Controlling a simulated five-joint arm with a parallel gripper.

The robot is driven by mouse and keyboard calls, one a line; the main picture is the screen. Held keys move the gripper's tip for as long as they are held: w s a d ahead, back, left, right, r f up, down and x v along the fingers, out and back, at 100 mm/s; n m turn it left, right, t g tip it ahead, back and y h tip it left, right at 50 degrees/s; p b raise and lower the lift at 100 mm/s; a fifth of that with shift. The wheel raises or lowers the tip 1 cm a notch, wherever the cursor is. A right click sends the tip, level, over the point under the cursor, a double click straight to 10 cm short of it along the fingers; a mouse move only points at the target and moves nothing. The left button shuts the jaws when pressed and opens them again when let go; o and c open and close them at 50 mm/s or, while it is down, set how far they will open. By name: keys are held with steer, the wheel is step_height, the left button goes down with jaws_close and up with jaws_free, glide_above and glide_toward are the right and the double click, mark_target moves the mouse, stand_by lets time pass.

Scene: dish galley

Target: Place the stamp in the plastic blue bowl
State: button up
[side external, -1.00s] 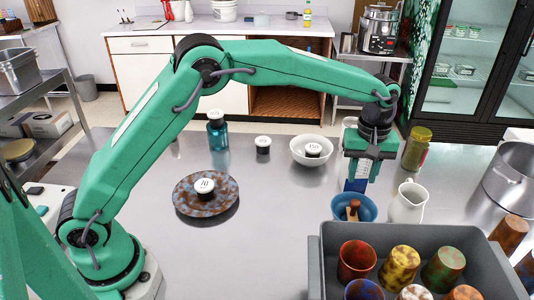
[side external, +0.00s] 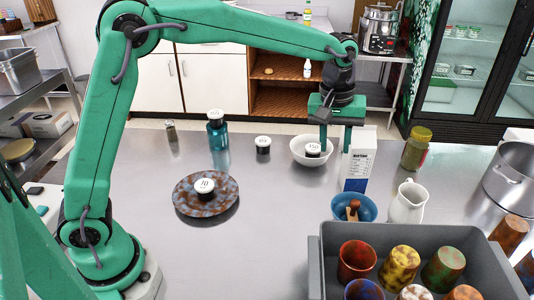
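The blue bowl (side external: 367,214) stands on the steel counter, just behind the grey bin. A brown wooden-looking stamp (side external: 353,208) is inside the blue bowl, its handle sticking up; its lower part is hidden by the bowl. My gripper (side external: 335,150) is open and empty, fingers pointing down. It is up and behind the blue bowl in the picture, near the white bowl and the carton, apart from the stamp.
A white carton (side external: 358,160) and a white bowl (side external: 298,150) holding a weight (side external: 313,150) are close to my fingers. A white jug (side external: 408,203) stands right of the blue bowl. The grey bin (side external: 395,234) holds several cups. A speckled plate (side external: 182,198) lies left.

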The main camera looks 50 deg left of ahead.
steer(key=s+a+r+m+t, duration=0.1)
steer(key=s+a+r+m, duration=0.15)
steer(key=s+a, duration=0.35)
steer(key=s+a+r+m+t, duration=0.1)
steer(key=s+a+r, duration=0.25)
steer(key=s, duration=0.35)
steer(key=s+a+f+m+t, duration=0.1)
steer(key=s+a, duration=0.1)
steer(key=s, duration=0.4)
steer(key=s+a+f+m+t, duration=0.1)
steer(key=s+a+f+m, duration=0.1)
steer(key=s, duration=0.5)
steer(key=shift+s+a, duration=0.2)
steer(key=shift+a, duration=0.25)
steer(key=shift+m, duration=0.25)
